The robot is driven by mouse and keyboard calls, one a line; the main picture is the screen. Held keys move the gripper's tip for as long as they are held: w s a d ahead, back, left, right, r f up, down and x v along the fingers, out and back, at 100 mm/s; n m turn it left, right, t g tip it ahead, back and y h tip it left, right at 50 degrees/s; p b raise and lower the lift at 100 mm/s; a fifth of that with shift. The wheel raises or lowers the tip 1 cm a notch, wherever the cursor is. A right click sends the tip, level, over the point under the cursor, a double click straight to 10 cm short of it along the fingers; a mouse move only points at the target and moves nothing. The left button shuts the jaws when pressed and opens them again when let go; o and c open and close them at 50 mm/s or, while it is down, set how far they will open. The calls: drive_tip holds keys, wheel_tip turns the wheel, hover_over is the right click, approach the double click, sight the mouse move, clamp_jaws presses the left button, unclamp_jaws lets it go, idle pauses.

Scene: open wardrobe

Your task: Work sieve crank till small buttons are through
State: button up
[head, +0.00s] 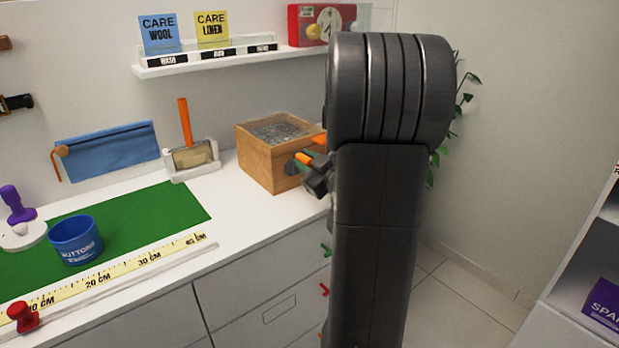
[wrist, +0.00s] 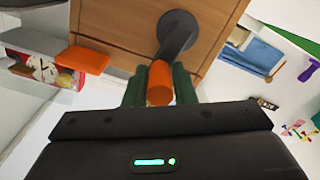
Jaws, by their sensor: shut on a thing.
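The sieve is a wooden box (head: 262,168) on the white counter with a mesh top (head: 280,131) holding small grey pieces. Its crank (head: 293,166) has a dark hub and arm with an orange handle (head: 304,158) on the box's front right side. In the wrist view the dark crank arm (wrist: 178,38) runs from a round hub down to the orange handle (wrist: 160,84). My gripper (wrist: 160,92) has green fingers on both sides of this handle and is shut on it. My arm hides part of the box's right side in the head view. Single buttons are too small to make out.
An orange tab (wrist: 84,59) sticks out from the box beside the crank. A blue buttons cup (head: 75,240) stands on the green mat (head: 150,219) at left. A white holder with an orange-handled tool (head: 190,158) stands left of the box. A shelf (head: 205,59) hangs above.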

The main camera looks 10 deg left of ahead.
drive_tip(key=n+b, duration=0.2)
drive_tip(key=b, duration=0.1)
drive_tip(key=s+a+n+b, duration=0.1)
drive_tip(key=b, duration=0.1)
drive_tip(key=shift+f+n, duration=0.35)
drive_tip(key=shift+n, duration=0.05)
drive_tip(key=n+b, duration=0.1)
drive_tip(key=b, duration=0.1)
drive_tip(key=s+n+b, duration=0.1)
drive_tip(key=n, duration=0.1)
drive_tip(key=n+b, duration=0.1)
drive_tip(key=b, duration=0.1)
drive_tip(key=shift+s+a+f+n+b, duration=0.15)
drive_tip(key=shift+a+f+n+b, duration=0.15)
drive_tip(key=shift+a, duration=0.1)
drive_tip(key=n+b, duration=0.1)
drive_tip(key=b, duration=0.1)
drive_tip(key=f+n+b, duration=0.1)
drive_tip(key=n+b, duration=0.1)
drive_tip(key=s+n+b, duration=0.1)
drive_tip(key=n+b, duration=0.1)
drive_tip(key=shift+a+f, duration=0.2)
drive_tip(key=shift+a, duration=0.15)
drive_tip(key=n+b, duration=0.3)
drive_tip(key=shift+s+a+f+b, duration=0.1)
drive_tip(key=shift+a+f+b, duration=0.05)
drive_tip(key=shift+f+b, duration=0.2)
drive_tip(key=shift+f+n+b, duration=0.15)
drive_tip(key=shift+n+b, duration=0.5)
drive_tip(key=shift+n, duration=0.35)
